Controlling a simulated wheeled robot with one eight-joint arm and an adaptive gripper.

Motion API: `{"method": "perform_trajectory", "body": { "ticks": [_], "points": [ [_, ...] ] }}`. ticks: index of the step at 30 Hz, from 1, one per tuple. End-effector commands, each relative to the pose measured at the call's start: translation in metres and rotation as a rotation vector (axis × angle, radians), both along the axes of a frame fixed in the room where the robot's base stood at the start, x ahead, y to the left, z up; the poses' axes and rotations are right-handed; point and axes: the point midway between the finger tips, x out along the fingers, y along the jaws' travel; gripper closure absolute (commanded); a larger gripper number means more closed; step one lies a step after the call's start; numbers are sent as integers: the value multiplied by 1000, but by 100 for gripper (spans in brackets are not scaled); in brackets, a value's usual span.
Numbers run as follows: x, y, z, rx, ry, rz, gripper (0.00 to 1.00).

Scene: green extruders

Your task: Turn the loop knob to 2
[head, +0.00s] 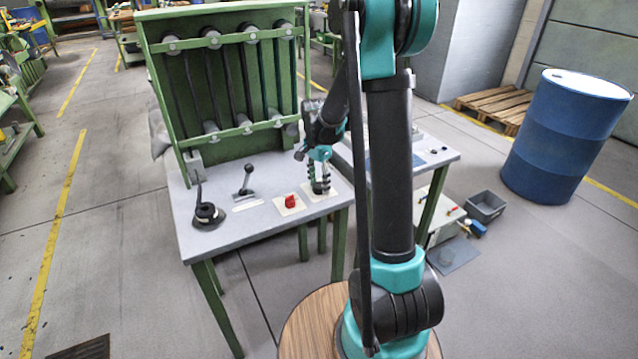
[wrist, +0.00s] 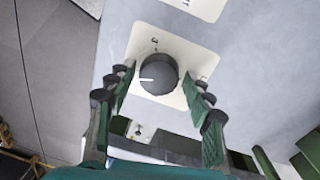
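The dark round knob (wrist: 163,68) sits on a cream plate (wrist: 142,47) in the wrist view. Its white pointer line points to the left there. Small marks show on the plate above the knob and to its right, too small to read. My gripper (wrist: 157,82) is open, with one finger on each side of the knob and a gap visible on both sides.
A red switch (head: 291,200) stands on its own plate just left of my gripper. A black lever (head: 246,182) and a round black-based control (head: 207,212) stand further left on the grey table (head: 250,222). A green frame with rollers (head: 222,90) rises behind.

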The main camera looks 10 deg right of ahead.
Motion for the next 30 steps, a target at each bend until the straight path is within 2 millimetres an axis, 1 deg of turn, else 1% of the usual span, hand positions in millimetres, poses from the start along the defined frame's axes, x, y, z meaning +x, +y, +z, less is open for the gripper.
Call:
{"method": "perform_trajectory", "body": {
  "ticks": [10,14,17,24,27,30],
  "points": [
    [0,0,1,0,1,0,39],
    [0,0,10,0,0,0,39],
    [1,1,25,0,0,1,39],
    [4,2,73,0,0,1,39],
    [5,3,91,0,0,1,39],
    [7,3,104,0,0,1,39]
  ]
}}
